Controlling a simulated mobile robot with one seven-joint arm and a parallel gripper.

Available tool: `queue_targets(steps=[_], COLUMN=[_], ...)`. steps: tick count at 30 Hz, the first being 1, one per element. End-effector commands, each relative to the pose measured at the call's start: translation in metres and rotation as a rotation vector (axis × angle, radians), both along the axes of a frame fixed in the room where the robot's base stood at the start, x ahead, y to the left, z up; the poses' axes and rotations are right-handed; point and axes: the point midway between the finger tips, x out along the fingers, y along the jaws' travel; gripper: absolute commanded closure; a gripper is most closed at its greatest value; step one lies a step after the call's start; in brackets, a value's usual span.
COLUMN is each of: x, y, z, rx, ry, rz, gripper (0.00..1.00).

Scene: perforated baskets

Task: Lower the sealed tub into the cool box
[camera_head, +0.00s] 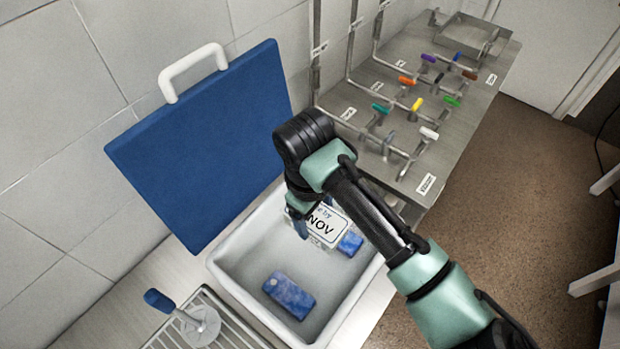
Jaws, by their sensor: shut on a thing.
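The cool box (222,265) is a white open bin. Its blue lid (205,140), with a white handle, stands raised behind it. The sealed tub (322,229) shows a white label with large letters "NOV" facing the camera; much of it is hidden by my arm. My gripper (301,226) is shut on the tub, over the far right part of the cool box opening. I cannot tell whether the tub touches the floor of the box.
A blue ice pack (289,296) lies on the box floor, and another blue block (350,244) shows beside the tub. A wire rack (232,328) with a blue-handled tool (190,316) is at front left. A metal bench (440,95) with coloured valve handles stands at back right.

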Motion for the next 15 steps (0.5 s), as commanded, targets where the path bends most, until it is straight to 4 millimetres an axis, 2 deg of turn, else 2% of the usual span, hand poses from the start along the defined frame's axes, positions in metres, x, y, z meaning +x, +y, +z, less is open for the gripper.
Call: queue_targets(steps=[5, 15], x=[0.0, 0.0], y=[0.0, -0.001], z=[-0.011, -0.052], rx=[0.0, -0.001], ry=[-0.002, -0.002], rz=[-0.001, 0.0], gripper=[1.0, 1.0])
